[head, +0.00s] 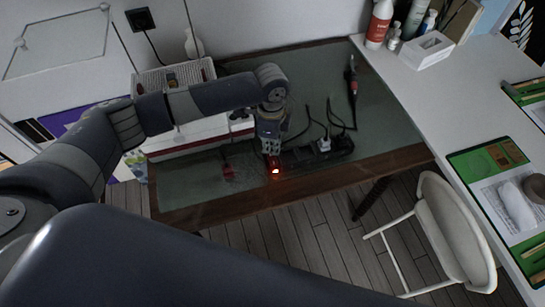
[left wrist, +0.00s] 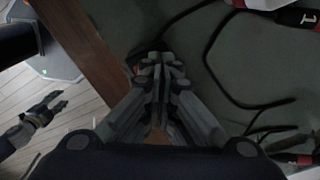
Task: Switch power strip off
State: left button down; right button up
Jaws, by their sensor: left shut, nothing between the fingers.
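The black power strip (head: 325,150) lies near the front edge of the desk, with plugs and cables in it. A red light (head: 275,171) glows at its left end, just under my left fingertips. My left gripper (head: 271,150) points down at that end, its fingers shut and empty. In the left wrist view the shut fingers (left wrist: 158,70) hide most of what is beneath them; only a small dark and red bit shows beside the tips. I cannot tell whether the tips touch the switch. My right gripper does not show in the head view.
The dark green desk (head: 390,120) has a wooden front edge. A red and white case (head: 190,140) stands left of the gripper. Black cables (head: 335,115) and a red-and-black tool (head: 352,80) lie behind. A white chair (head: 450,235) stands at the right.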

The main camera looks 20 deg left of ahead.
aim_at(271, 155)
pick_arm(q)
jog(key=shift+f, duration=0.35)
dwell(0.6)
jog(key=shift+f+b, duration=0.45)
jog(key=shift+f, duration=0.35)
jog(key=shift+s, duration=0.1)
dwell(0.3)
jog(key=shift+r+p, duration=0.8)
jog(key=shift+p, duration=0.2)
notch_tip(271, 155, up, 6)
jog(key=p, duration=0.6)
jog(key=shift+f, duration=0.25)
jog(key=shift+f, duration=0.1)
